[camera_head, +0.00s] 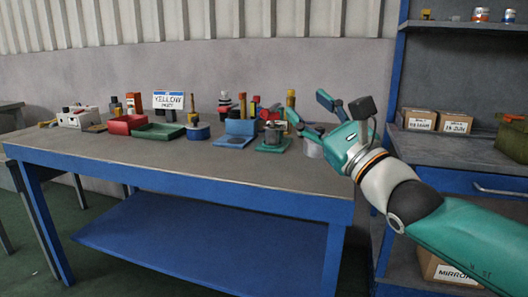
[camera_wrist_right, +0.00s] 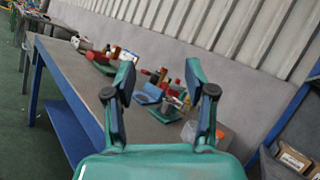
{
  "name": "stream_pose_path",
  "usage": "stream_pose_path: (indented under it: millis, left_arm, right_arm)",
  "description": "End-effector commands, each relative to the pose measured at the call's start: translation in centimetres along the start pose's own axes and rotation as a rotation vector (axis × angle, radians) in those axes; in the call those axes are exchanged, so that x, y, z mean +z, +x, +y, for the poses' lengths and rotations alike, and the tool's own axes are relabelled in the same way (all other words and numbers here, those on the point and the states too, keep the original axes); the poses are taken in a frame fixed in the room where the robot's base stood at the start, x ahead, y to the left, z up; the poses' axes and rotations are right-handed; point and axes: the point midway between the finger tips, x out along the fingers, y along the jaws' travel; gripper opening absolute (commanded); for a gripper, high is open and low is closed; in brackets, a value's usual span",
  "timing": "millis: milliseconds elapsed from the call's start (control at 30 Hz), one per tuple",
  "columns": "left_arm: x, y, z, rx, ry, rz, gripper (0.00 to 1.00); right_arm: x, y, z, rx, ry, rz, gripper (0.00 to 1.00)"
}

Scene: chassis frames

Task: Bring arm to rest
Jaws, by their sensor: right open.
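My right arm (camera_head: 450,235) comes in from the right in the head view, teal with a white and dark wrist section. Its right gripper (camera_head: 308,112) points left, in front of the right end of the workbench's objects. In the right wrist view the two fingers of the right gripper (camera_wrist_right: 160,82) stand wide apart with nothing held between them. Table objects show beyond the fingers. I cannot tell the exact gap between the gripper and these objects. My left arm and left gripper do not show.
A blue shelf unit with cardboard boxes (camera_head: 419,120) and a green case (camera_head: 512,140) stands right. The workbench's front half is clear.

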Motion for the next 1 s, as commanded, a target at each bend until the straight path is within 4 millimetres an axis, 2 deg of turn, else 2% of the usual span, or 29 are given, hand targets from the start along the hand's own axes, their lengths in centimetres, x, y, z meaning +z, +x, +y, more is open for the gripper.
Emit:
stream_pose_path:
  millis: [67, 367, 567, 667, 767, 800, 867, 1000]
  left_arm:
    - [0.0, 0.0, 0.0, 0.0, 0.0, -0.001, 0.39]
    - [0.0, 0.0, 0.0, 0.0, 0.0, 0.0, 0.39]
    - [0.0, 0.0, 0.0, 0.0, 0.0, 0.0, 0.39]
    - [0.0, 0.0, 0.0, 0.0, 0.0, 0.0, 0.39]
    - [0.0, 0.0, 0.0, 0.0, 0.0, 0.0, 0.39]
    - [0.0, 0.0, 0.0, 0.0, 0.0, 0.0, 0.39]
    - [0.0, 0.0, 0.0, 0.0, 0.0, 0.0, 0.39]
    - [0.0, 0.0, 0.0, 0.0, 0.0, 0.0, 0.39]
  right_arm:
    - [-0.5, 0.1, 0.4, 0.01, -0.004, 0.01, 0.55]
    - [-6.8, -0.5, 4.2, 0.129, -0.088, 0.142, 0.55]
    - [-12.8, -2.0, 7.6, 0.248, -0.165, 0.263, 0.55]
    - [-16.8, -3.5, 10.0, 0.335, -0.218, 0.342, 0.55]
    - [-21.9, -6.2, 12.9, 0.453, -0.287, 0.441, 0.55]
    - [-24.2, -7.7, 14.2, 0.512, -0.321, 0.485, 0.55]
    - [-27.7, -10.2, 16.1, 0.606, -0.373, 0.55, 0.55]
    - [-34.8, -17.3, 20.2, 0.841, -0.499, 0.675, 0.55]
